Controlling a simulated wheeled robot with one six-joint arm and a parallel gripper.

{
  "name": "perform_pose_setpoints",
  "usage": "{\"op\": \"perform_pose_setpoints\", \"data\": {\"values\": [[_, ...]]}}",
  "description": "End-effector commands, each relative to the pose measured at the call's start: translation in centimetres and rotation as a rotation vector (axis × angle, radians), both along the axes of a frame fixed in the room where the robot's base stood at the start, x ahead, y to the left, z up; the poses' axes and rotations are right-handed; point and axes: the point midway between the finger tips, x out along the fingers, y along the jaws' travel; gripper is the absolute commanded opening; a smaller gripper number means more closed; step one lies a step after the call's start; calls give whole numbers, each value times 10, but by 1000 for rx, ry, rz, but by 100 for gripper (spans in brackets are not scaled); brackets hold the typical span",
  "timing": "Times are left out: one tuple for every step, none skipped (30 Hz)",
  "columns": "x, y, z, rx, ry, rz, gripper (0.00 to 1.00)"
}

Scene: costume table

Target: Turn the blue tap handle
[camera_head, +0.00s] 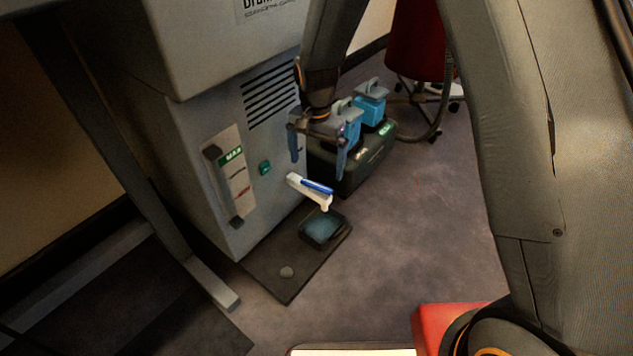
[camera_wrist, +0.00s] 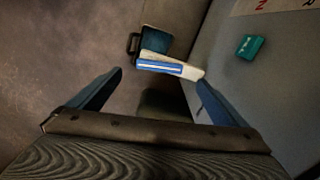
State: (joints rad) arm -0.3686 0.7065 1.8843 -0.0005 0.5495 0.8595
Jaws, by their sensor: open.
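The blue tap handle (camera_head: 317,187) lies along the top of a white tap spout (camera_head: 303,187) that sticks out from the front of a grey cabinet (camera_head: 210,160). In the wrist view the blue handle (camera_wrist: 160,67) shows beyond my fingertips, toward the right finger. My gripper (camera_head: 318,162) is open and empty, pointing down above the tap. It also shows in the wrist view (camera_wrist: 158,76) with its two blue fingers spread wide. The handle appears apart from both fingers.
A small dark tray (camera_head: 308,236) with a teal inside sits on a dark mat (camera_head: 270,283) below the spout. A dark crate (camera_head: 385,147) with blue containers (camera_head: 370,106) stands behind my gripper. A teal button (camera_head: 265,168) is on the cabinet. Floor to the right is clear.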

Motion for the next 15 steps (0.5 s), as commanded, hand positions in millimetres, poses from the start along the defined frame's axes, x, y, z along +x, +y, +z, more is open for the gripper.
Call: {"op": "perform_pose_setpoints", "data": {"values": [[0, 0, -7, -1, 2, 1, 97], [0, 0, -11, -1, 3, 1, 97], [0, 0, -16, -1, 3, 1, 97], [0, 0, -21, -1, 3, 1, 97], [0, 0, -26, -1, 3, 1, 97], [-1, 0, -32, -1, 3, 1, 97], [-1, 0, -37, -1, 3, 1, 97], [-1, 0, -42, -1, 3, 2, 97], [-1, 0, -48, -1, 3, 2, 97], [-1, 0, -53, -1, 3, 2, 97], [-1, 0, -57, -1, 3, 2, 97], [-1, 0, -62, -1, 3, 2, 97], [-1, 0, -65, -1, 3, 2, 97], [-1, 0, -67, -1, 3, 2, 97], [-1, 0, -69, -1, 3, 2, 97]]}}
